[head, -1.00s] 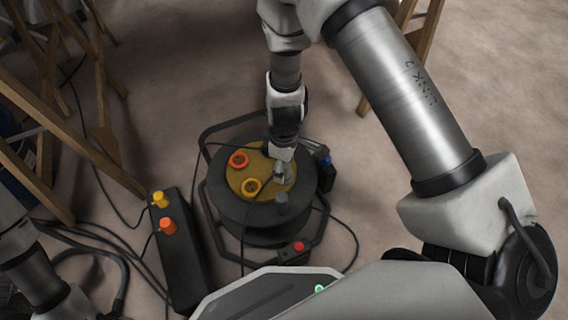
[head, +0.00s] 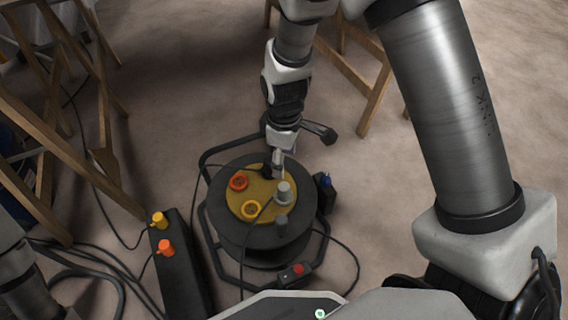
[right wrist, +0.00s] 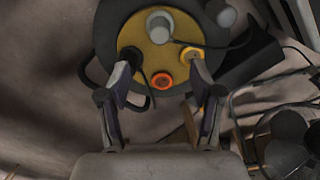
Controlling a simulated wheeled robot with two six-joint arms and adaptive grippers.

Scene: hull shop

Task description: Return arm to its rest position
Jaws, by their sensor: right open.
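My right gripper (head: 273,164) is at the far side of the cable reel's yellow top in the head view. In the right wrist view its two fingers (right wrist: 158,82) are spread, with nothing between them but an orange socket ring beyond. The cable reel (head: 238,222) is a dark drum with a yellow face (head: 262,193). A grey plug (head: 283,193) stands upright on that face beside the gripper, apart from the fingers. It also shows in the right wrist view (right wrist: 159,27). Only a link of my left arm shows at the lower left; its gripper is out of view.
A black box (head: 180,270) with yellow and orange plugs stands left of the reel. Loose cables (head: 85,250) lie around it. Wooden trestles (head: 75,165) stand at the left, and another trestle (head: 375,100) stands behind the reel. Open floor lies right of the reel.

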